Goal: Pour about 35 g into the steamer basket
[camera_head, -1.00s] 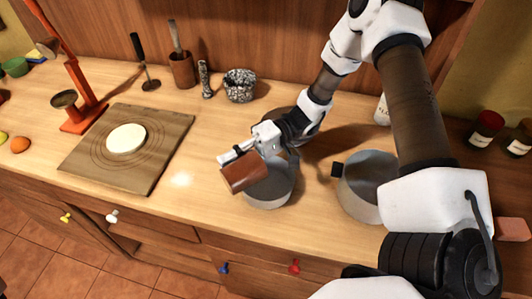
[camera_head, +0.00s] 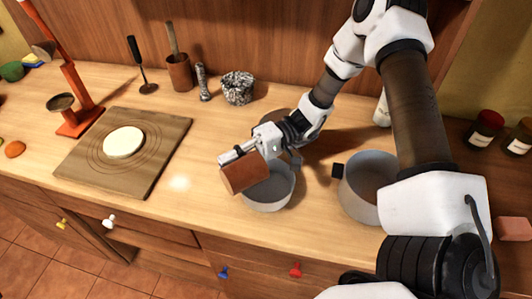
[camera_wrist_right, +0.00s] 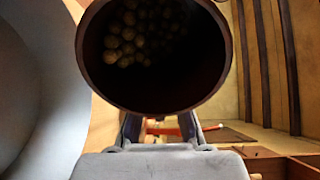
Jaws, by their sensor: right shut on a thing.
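My right gripper (camera_head: 240,154) is shut on a brown cup (camera_head: 244,175), which it holds tilted above the left side of a round grey metal vessel (camera_head: 270,195). This vessel appears to be the steamer basket; its inside is partly hidden by the cup. In the right wrist view the cup's dark mouth (camera_wrist_right: 155,85) shows several small round pale pieces (camera_wrist_right: 135,30) deep inside. I see no pieces falling. A grey curved wall (camera_wrist_right: 45,90) fills the left of that view. My left gripper is not in view.
A grey pot (camera_head: 362,190) with a black handle stands to the right. A wooden board (camera_head: 165,150) with a pale round disc (camera_head: 124,142) lies left. A mortar-like speckled pot (camera_head: 238,88) and a brown utensil holder (camera_head: 180,75) stand behind. The counter's front edge is close below the vessel.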

